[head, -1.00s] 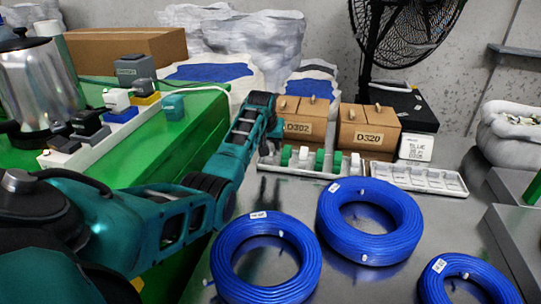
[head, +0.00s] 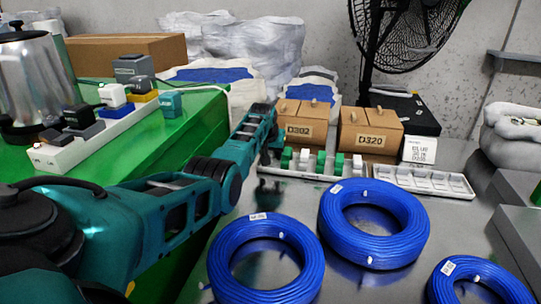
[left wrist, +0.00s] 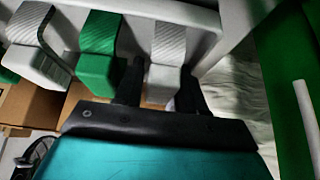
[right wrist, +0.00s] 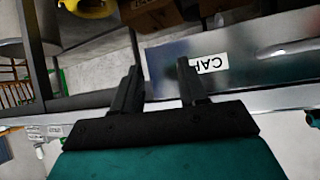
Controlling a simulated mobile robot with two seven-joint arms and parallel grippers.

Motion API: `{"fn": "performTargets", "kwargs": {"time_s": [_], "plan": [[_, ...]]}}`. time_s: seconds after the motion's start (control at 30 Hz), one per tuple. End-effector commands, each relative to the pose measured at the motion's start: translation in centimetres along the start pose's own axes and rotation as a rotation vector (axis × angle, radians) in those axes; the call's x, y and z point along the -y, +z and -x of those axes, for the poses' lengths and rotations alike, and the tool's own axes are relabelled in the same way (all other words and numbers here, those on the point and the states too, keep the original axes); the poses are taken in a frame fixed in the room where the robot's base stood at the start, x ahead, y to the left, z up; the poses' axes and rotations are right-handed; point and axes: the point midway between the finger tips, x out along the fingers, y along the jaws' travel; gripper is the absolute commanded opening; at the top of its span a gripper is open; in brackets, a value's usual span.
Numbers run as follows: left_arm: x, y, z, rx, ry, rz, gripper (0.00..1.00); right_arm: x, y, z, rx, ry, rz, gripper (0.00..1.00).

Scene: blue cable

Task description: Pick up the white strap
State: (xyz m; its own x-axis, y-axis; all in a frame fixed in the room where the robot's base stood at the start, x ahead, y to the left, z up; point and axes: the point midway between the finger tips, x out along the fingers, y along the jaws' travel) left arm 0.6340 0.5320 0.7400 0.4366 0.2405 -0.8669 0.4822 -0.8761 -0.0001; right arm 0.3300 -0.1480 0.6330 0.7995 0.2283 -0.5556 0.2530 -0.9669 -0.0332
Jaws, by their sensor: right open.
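Several white and green straps stand in a row in a white tray (head: 300,176) on the metal table. In the left wrist view, a white strap (left wrist: 166,65) lies between the two fingers of my left gripper (left wrist: 160,88), with a green strap (left wrist: 97,45) and another white strap (left wrist: 38,45) beside it. My left gripper (head: 270,148) is open at the left end of the tray. It hides part of that end in the head view. My right gripper (right wrist: 158,85) is open and empty, away from the straps; it is not in the head view.
Cardboard boxes (head: 368,132) stand behind the tray, and a second white tray (head: 430,181) lies to its right. Blue cable coils (head: 375,222) lie in front. A green table (head: 185,125) with a power strip (head: 95,140) and a kettle (head: 30,80) is at the left.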

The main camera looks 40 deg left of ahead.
Motion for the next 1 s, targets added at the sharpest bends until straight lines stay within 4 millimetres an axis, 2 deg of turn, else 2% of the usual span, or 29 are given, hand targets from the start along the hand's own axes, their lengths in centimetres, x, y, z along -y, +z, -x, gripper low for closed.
{"fn": "performTargets", "kwargs": {"time_s": [0.03, 0.4, 0.77, 0.87, 1.0], "plan": [[0.0, 0.0, 0.0, 0.0, 0.0, 0.0, 0.36, 0.0, 0.0, 0.0, 0.0, 0.0, 0.0, 0.43], [0.0, 0.0, 0.0, 0.001, 0.0, 0.0, 0.02, 0.0, 0.0, 0.0, -0.001, 0.0, 0.0, 0.43], [0.0, -0.4, 0.7, 0.0, 0.0, 0.0, 0.02, 0.0, -0.4, 0.2, -0.001, 0.0, 0.001, 0.43], [0.0, -0.9, 1.6, -0.001, 0.0, 0.0, 0.02, 0.0, -0.8, 0.5, -0.001, 0.0, 0.002, 0.43], [0.0, -2.3, 3.9, -0.003, 0.0, 0.001, 0.02, 0.0, -1.6, 1.0, 0.0, 0.0, 0.005, 0.43]]}}
